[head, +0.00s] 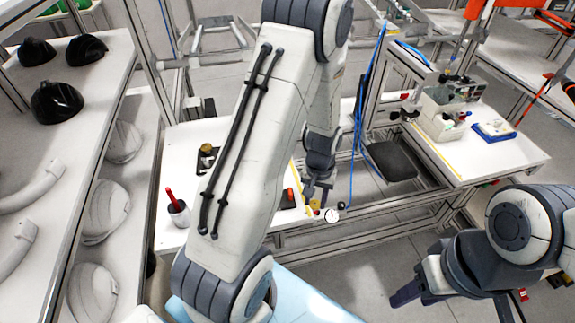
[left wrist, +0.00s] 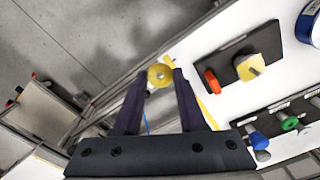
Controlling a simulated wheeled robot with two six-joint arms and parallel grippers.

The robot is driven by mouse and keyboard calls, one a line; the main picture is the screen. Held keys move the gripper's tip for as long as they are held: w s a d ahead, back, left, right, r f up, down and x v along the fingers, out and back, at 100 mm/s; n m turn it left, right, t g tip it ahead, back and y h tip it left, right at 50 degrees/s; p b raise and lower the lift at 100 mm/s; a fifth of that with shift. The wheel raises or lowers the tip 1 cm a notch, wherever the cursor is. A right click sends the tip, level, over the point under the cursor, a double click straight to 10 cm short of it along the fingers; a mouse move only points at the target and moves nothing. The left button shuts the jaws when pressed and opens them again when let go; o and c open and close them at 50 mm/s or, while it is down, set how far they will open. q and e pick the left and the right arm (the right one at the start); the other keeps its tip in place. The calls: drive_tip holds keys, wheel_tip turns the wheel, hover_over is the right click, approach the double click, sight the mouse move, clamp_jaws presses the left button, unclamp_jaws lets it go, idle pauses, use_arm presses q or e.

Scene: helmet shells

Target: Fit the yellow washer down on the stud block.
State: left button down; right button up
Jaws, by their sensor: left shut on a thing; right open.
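The yellow washer (left wrist: 160,75) is round with a hole and sits between the fingertips of my left gripper (left wrist: 158,82), which is shut on it. In the head view my left gripper (head: 318,188) hangs near the table's right edge, with the washer (head: 315,205) small below it. The stud block (left wrist: 250,68) looks yellow with a pale stud and sits on a dark plate, right of the washer in the left wrist view and apart from it. My right gripper (head: 455,300) is open and empty, over the floor.
A dark rack (left wrist: 275,118) holds coloured pegs. A dial gauge (head: 331,215) is by the table edge, and a cup with a red-handled tool (head: 178,212) is at left. Helmet shells (head: 57,101) fill the left shelves.

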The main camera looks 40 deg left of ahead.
use_arm(q)
drive_tip(key=s+a+r+n+p, duration=0.1)
drive_tip(key=a+r+n, duration=0.1)
drive_tip(key=a+n, duration=0.2)
drive_tip(key=s+a+r+n+p, duration=0.1)
drive_tip(key=a+r+n, duration=0.2)
drive_tip(key=a, duration=0.1)
drive_tip(key=s+a+r+n+p, duration=0.1)
drive_tip(key=a+r+n, duration=0.1)
drive_tip(key=a+n, duration=0.2)
drive_tip(key=shift+a+r+n, duration=0.2)
drive_tip(key=shift+a+n, duration=0.1)
drive_tip(key=shift+a, duration=0.25)
use_arm(e)
wheel_tip(320, 180, up, 4)
drive_tip(key=shift+f, duration=0.1)
drive_tip(key=shift+r, duration=0.2)
use_arm(q)
wheel_tip(320, 180, down, 5)
drive_tip(key=b, duration=0.3)
drive_tip(key=shift+f+b, duration=0.15)
drive_tip(key=shift+b, duration=0.2)
drive_tip(key=shift+f, duration=0.25)
use_arm(e)
wheel_tip(320, 180, down, 4)
drive_tip(key=shift+f, duration=0.2)
drive_tip(key=shift+r, duration=0.35)
